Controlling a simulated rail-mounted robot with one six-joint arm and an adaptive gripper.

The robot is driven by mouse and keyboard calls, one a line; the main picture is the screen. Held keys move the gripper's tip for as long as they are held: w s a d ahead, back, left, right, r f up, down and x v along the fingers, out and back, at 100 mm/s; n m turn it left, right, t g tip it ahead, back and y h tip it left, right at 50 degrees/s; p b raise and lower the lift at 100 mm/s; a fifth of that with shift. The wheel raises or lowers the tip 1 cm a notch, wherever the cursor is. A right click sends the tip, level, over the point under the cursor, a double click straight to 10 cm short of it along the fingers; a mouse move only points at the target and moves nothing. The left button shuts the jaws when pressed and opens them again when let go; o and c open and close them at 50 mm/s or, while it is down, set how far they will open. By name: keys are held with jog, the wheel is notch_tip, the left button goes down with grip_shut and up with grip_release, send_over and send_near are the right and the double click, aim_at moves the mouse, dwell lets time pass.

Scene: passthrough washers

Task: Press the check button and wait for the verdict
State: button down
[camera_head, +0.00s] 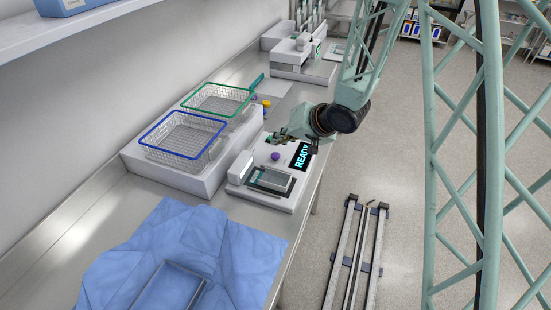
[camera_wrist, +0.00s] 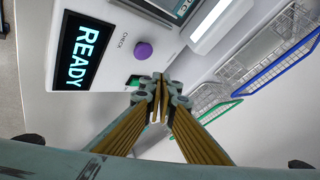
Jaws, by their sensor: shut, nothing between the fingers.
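The check button is a purple knob (camera_head: 275,156) on top of a white checking device (camera_head: 240,180) on the bench. In the wrist view the purple button (camera_wrist: 143,50) sits beside the printed word CHECK. The device's dark screen (camera_head: 301,156) reads READY, and the screen also shows in the wrist view (camera_wrist: 84,52). My gripper (camera_head: 272,139) is shut and empty. It is close to the button, on its far side in the head view. In the wrist view my fingertips (camera_wrist: 158,88) are just below the button, with a visible gap between.
A blue-rimmed basket (camera_head: 182,136) and a green-rimmed basket (camera_head: 217,99) stand on a white base behind the device. A blue cloth (camera_head: 190,255) covers the bench in front. A yellow knob (camera_head: 266,104) and another white machine (camera_head: 301,60) are farther back.

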aim_at(277, 155)
jog(key=shift+f+b, duration=0.8)
jog(key=shift+f, duration=0.75)
jog(key=shift+f+b, duration=0.3)
jog(key=shift+f, duration=0.7)
dwell(1.9)
jog(key=shift+r, duration=0.2)
jog(key=shift+r+p, duration=0.8)
jog(key=shift+p, duration=0.2)
jog(key=shift+r, duration=0.1)
jog(key=shift+r+p, duration=2.4)
jog(key=shift+r, duration=0.05)
